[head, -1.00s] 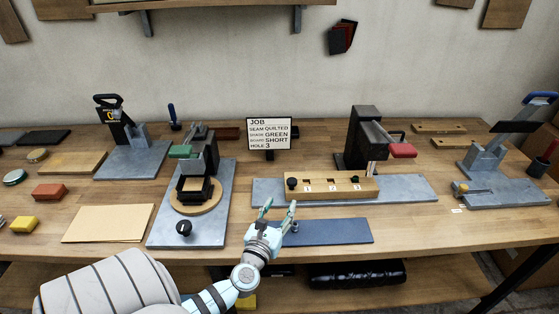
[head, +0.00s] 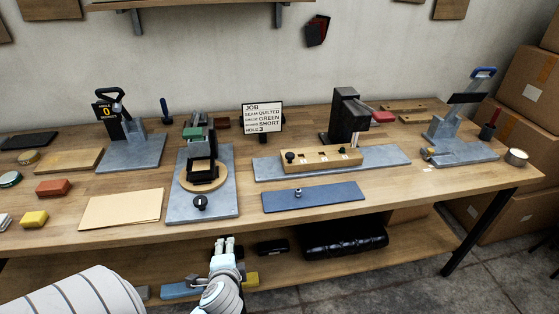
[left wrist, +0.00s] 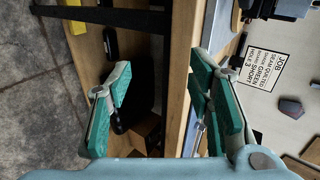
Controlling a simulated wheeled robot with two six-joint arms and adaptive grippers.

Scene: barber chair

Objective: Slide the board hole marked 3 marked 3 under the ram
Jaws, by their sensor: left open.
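The wooden board (head: 308,163) with numbered holes and a black knob (head: 290,156) at its left end lies on a grey base plate (head: 385,156). My left gripper (head: 225,245) is open and empty, in front of the table's front edge and apart from the board. It also shows in the left wrist view (left wrist: 160,105), fingers spread. My right gripper is out of view.
A blue plate (head: 325,197) with a small peg lies in front of the board. The job sign (head: 262,117) reads hole 3. A press with a round wooden disc (head: 188,184) stands left. The shelf below holds a black roll (head: 345,241).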

